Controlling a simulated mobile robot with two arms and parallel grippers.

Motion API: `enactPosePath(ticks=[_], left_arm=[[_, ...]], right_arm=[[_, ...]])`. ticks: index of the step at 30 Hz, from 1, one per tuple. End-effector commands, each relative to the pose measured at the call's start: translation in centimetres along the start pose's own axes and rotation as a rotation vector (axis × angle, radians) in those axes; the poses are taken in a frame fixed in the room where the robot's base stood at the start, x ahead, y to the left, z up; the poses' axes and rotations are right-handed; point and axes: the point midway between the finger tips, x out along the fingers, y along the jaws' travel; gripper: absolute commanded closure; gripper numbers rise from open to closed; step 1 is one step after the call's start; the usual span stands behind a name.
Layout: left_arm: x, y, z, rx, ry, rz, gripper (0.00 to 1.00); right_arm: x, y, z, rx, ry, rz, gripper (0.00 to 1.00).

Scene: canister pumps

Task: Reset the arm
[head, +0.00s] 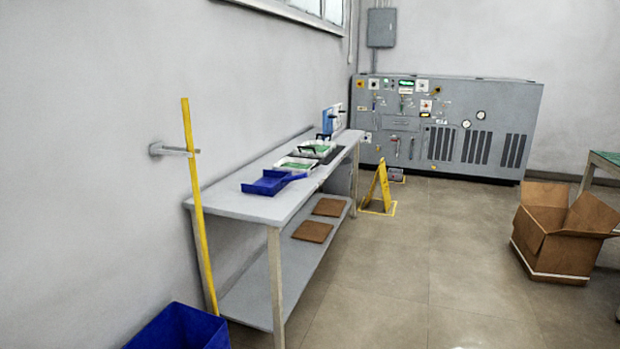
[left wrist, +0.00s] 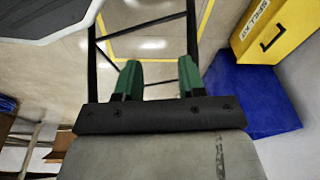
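My left gripper (left wrist: 159,80) shows in the left wrist view. Its two green-tipped fingers stand apart with nothing between them, over tan floor. A dark bar with bolts and a worn grey housing sit below the fingers in the picture. Neither of my arms shows in the head view. My right gripper is in neither view.
In the left wrist view, a yellow spill kit box (left wrist: 277,38) and a blue bin (left wrist: 250,95) lie right of the gripper. The head view shows a grey workbench (head: 235,204), a blue bin (head: 180,328), a cardboard box (head: 560,235) and open floor between.

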Motion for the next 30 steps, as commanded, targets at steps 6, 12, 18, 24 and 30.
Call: enactPosePath(ticks=[6, 12, 18, 24, 30], left_arm=[[5.5, 0.3, 4.7, 0.007, -0.036, 0.004, 0.61], [5.3, 0.4, 7.9, 0.012, -0.057, 0.007, 0.61], [2.9, 0.4, 11.2, 0.018, -0.081, 0.008, 0.61], [0.0, 0.3, 14.8, 0.024, -0.103, 0.01, 0.61], [-0.8, 0.2, 16.2, 0.026, -0.109, 0.01, 0.61]], right_arm=[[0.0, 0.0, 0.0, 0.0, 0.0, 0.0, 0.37], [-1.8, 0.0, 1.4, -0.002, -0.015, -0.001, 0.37], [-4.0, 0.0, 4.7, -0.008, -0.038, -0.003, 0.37], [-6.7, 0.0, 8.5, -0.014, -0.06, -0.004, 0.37], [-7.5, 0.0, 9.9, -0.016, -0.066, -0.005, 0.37]])
